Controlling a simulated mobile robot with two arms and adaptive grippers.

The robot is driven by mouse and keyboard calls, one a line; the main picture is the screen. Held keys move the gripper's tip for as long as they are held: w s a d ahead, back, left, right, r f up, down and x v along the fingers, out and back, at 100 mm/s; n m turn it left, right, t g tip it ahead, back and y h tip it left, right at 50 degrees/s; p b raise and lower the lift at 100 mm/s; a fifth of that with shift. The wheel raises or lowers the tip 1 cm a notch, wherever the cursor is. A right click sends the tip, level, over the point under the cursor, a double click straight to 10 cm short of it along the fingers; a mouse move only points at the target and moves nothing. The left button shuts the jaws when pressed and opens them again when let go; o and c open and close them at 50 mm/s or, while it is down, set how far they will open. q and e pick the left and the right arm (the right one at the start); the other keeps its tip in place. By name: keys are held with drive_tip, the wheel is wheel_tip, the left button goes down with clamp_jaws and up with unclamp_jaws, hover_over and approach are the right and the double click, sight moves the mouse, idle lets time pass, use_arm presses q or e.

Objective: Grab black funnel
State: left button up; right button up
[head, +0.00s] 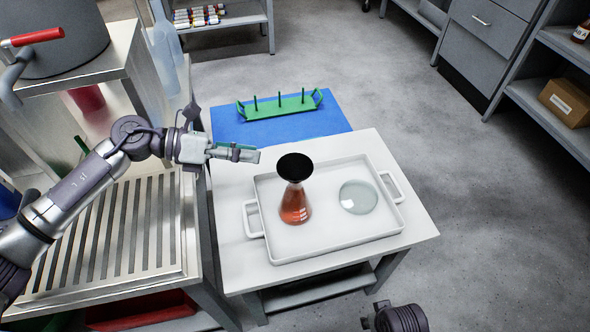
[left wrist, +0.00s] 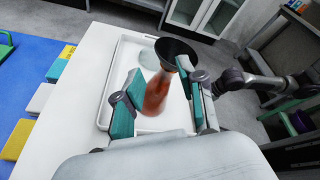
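The black funnel (head: 295,167) sits mouth up in the neck of a conical flask (head: 295,205) with orange-red liquid. The flask stands upright in a white tray (head: 285,250) on a white table. In the head view my left gripper (head: 250,155) is just left of the funnel, near its height, and apart from it. In the left wrist view its teal-padded fingers (left wrist: 158,95) are spread, with the flask and the black funnel (left wrist: 178,52) showing between and beyond them. Nothing is held.
A round glass dish (head: 358,197) lies in the tray, right of the flask. A green rack (head: 280,105) stands on a blue mat (head: 235,128) behind the tray. A slatted metal bench (head: 110,230) is on the left. Grey shelves and drawers stand at the back right.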

sight(297, 159)
use_arm(q)
drive_tip(key=x, duration=0.9)
drive_tip(key=shift+r, duration=0.2)
clamp_jaws()
